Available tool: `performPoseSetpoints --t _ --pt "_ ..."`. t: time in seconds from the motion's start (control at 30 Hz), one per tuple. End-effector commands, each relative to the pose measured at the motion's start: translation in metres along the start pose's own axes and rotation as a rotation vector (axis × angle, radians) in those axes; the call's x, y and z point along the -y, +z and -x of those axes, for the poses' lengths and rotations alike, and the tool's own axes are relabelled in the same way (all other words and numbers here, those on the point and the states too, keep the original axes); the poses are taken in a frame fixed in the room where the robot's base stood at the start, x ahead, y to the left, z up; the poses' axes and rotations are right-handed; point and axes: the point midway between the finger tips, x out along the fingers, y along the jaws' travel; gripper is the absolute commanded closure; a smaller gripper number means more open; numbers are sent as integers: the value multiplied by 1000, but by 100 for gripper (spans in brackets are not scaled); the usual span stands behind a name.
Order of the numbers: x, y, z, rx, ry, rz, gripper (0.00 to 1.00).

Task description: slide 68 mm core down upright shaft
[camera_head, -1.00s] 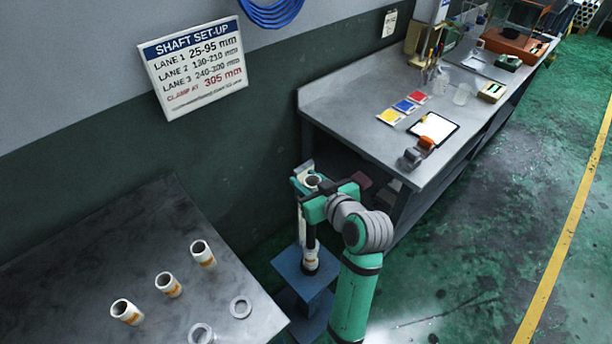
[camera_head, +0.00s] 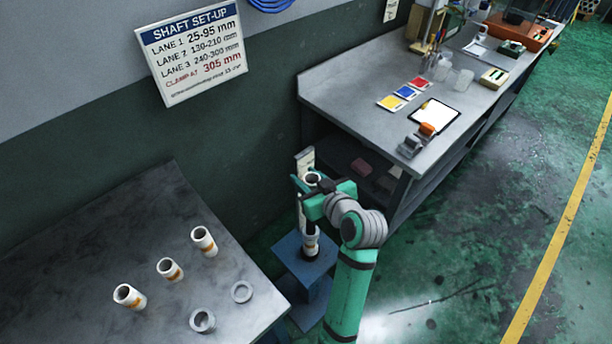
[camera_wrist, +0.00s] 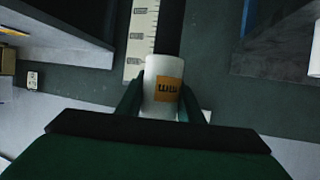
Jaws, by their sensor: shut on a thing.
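My gripper (camera_head: 313,184) is shut on a white core (camera_head: 313,176) with an orange label. The core also shows in the wrist view (camera_wrist: 162,88), with a finger on each side. It is upright and in line with the dark upright shaft (camera_wrist: 168,28). I cannot tell whether the shaft is inside its bore; its top opening looks dark. Another white core (camera_head: 311,242) sits low around the shaft, below my gripper with a small gap. A pale scale strip (camera_head: 305,158) stands beside the shaft, and its marks show in the wrist view (camera_wrist: 141,38).
The blue stand (camera_head: 290,262) bears the shaft. The near table (camera_head: 90,240) holds three white cores (camera_head: 204,241) and two grey rings (camera_head: 241,291). A workbench (camera_head: 350,93) with cards and a clipboard stands behind. A sign (camera_head: 195,50) hangs on the wall.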

Motion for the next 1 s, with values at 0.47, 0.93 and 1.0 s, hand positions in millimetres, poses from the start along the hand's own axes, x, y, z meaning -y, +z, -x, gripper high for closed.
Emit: performPoseSetpoints --t 0.47,0.93,1.0 --pt "0 7 -3 1 -1 -2 88" --pt "0 50 -20 2 0 -3 88" --pt "0 56 -23 2 0 -3 88"
